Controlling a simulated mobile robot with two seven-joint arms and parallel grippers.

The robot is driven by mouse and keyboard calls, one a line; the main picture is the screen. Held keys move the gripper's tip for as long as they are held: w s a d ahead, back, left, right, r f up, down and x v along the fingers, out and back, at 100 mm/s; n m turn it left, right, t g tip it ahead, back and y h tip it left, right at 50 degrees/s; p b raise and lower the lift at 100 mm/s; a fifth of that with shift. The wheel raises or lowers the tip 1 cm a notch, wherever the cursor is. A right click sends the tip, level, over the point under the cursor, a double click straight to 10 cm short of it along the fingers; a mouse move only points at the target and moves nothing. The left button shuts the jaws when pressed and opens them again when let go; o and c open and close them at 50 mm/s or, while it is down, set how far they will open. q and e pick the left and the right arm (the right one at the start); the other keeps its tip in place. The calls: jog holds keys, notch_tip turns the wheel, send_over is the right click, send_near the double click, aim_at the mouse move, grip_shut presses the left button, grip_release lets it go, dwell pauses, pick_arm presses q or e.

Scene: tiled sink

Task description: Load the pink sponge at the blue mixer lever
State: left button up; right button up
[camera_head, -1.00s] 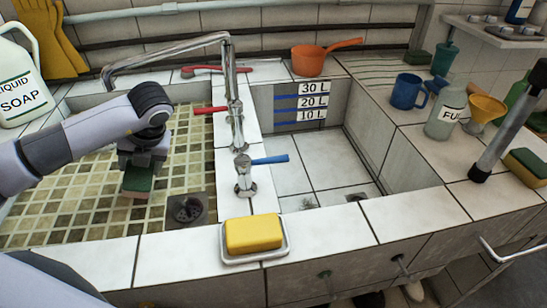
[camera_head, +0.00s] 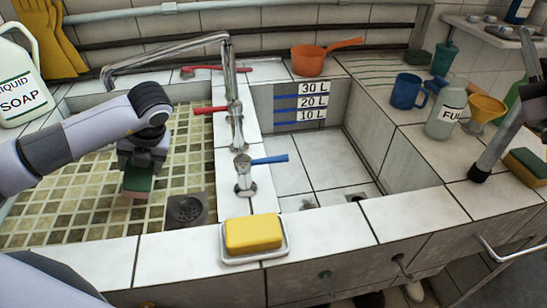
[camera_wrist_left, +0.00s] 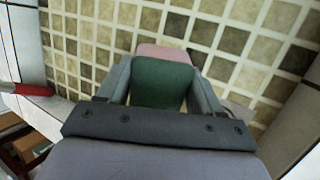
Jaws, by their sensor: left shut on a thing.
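The pink sponge with a green pad is held in my left gripper (camera_head: 140,165). Its green side (camera_head: 138,179) and pink edge show in the head view. In the left wrist view the green pad (camera_wrist_left: 162,82) sits between both fingers and the pink part (camera_wrist_left: 160,52) sticks out beyond it. The gripper hangs over the tiled basin, left of the tap column. The blue mixer lever (camera_head: 270,159) points right from a chrome valve on the divider, apart from the sponge.
A red lever (camera_head: 211,110) and chrome spout (camera_head: 170,45) stand near the basin. The right basin is mostly clear.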

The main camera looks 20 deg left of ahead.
jog(key=s+a+f+n+g+y, duration=0.3)
jog(key=a+n+g+y, duration=0.25)
jog(key=a, duration=0.55)
jog(key=s+a+f+n+g+y, duration=0.25)
jog(key=a+n+g+y, duration=0.35)
jog(key=a, duration=0.5)
jog(key=s+a+f+n+g+h, duration=0.35)
jog(key=f+g, duration=0.25)
jog(key=f, duration=0.2)
jog(key=n+g+h, duration=0.1)
jog(key=n+g, duration=0.1)
send_near(278, 161)
jog(key=shift+d+r, duration=0.25)
jog(key=shift+d, duration=0.15)
jog(key=shift+a+f, duration=0.2)
jog(key=shift+a, duration=0.35)
jog(key=x, duration=1)
jog(key=shift+w+a+f, duration=0.2)
jog(key=shift+a, duration=0.15)
grip_shut()
